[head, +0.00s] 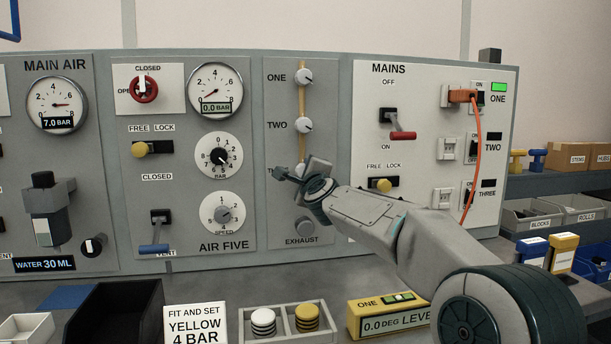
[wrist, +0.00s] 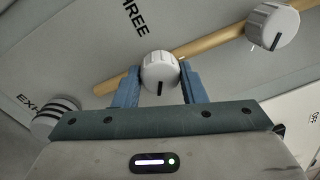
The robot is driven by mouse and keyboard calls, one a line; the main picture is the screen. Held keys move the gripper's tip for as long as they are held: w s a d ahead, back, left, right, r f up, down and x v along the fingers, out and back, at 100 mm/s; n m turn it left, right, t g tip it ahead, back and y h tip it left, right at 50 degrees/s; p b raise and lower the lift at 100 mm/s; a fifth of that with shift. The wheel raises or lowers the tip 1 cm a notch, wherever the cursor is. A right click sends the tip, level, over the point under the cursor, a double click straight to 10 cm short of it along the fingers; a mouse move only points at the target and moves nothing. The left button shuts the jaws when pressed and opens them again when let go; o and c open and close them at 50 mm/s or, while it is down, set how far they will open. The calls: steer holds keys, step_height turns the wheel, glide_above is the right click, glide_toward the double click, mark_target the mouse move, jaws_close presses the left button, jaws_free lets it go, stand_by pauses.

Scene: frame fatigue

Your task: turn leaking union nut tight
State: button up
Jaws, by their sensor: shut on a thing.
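A white ribbed union nut (wrist: 159,71) with a dark line on its face sits on the tan pipe beside the label THREE in the wrist view. My gripper (wrist: 158,78) has its two blue fingers on either side of this nut, shut on it. In the head view my gripper (head: 299,173) is at the lower end of the pipe and hides the nut. The nut at TWO (head: 303,125) and the nut at ONE (head: 303,78) show above it. The nut at TWO is also in the wrist view (wrist: 272,26). I cannot see which one leaks.
The exhaust fitting (head: 306,229) is just below my gripper. The AIR FIVE panel (head: 243,244) with dials is at left, and the MAINS panel (head: 424,82) with switches and an orange cable (head: 477,150) is at right. Trays and boxes stand on the bench in front.

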steer(key=o, duration=1)
steer(key=shift+b+v, duration=3.9)
steer(key=shift+v, duration=3.05)
